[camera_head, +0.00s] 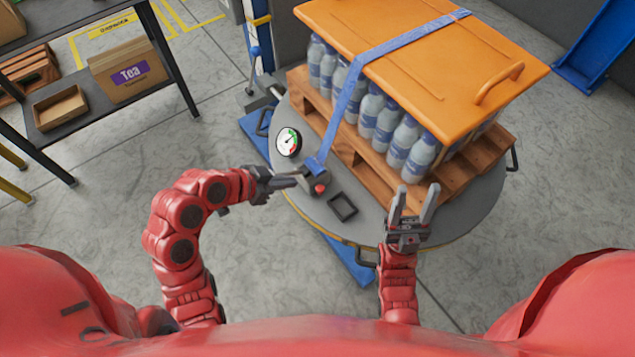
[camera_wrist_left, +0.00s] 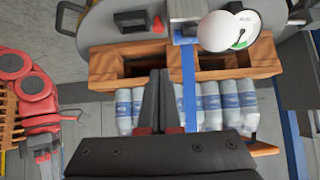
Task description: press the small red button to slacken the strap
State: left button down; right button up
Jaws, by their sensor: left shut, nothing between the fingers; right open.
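The blue strap (camera_head: 343,112) runs from the block up over the orange lid (camera_head: 420,60) that covers the bottles (camera_head: 383,118) on a wooden pallet (camera_head: 350,150). My left gripper (camera_head: 296,181) is shut and empty, its tips just left of the block, apart from the button as far as I can tell. My right gripper (camera_head: 414,190) is open and empty in front of the pallet.
A round gauge (camera_head: 288,142) stands behind my left gripper. A black square frame (camera_head: 342,206) lies on the turntable right of the button. A shelf (camera_head: 90,95) with a Tea box (camera_head: 125,72) stands at the left. The floor between is clear.

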pick_arm(q)
send_over(320, 191)
jog(key=a, duration=0.2)
notch_tip(320, 191, down, 6)
jog(key=f, duration=0.2)
jog(key=f+p, duration=0.1)
jog(key=f, duration=0.1)
jog(key=shift+s+d+f, duration=0.15)
jog(key=shift+d+f, duration=0.05)
jog(key=shift+f, duration=0.15)
